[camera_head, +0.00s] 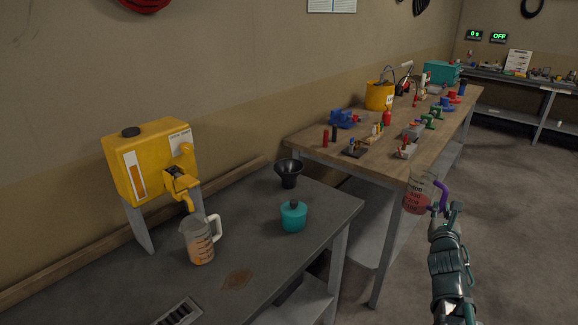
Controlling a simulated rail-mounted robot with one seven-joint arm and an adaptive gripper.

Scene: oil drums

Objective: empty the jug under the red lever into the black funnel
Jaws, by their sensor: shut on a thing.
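My gripper (444,211) is shut on the purple handle of a clear jug (418,188). The held jug is roughly upright, with red in its lower part, in front of the wooden bench's near end. Whether the red is liquid or a label is hard to tell. The black funnel (289,170) stands on the grey bench, well to the left of my gripper. A second clear jug (198,242) with a white handle and orange content stands under the tap of a yellow drum (152,160). I see no clearly red lever on that tap.
A teal pot (293,217) stands in front of the funnel on the grey bench (255,205). A brown stain (238,278) and a grate (178,312) are near the front. Open floor lies right.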

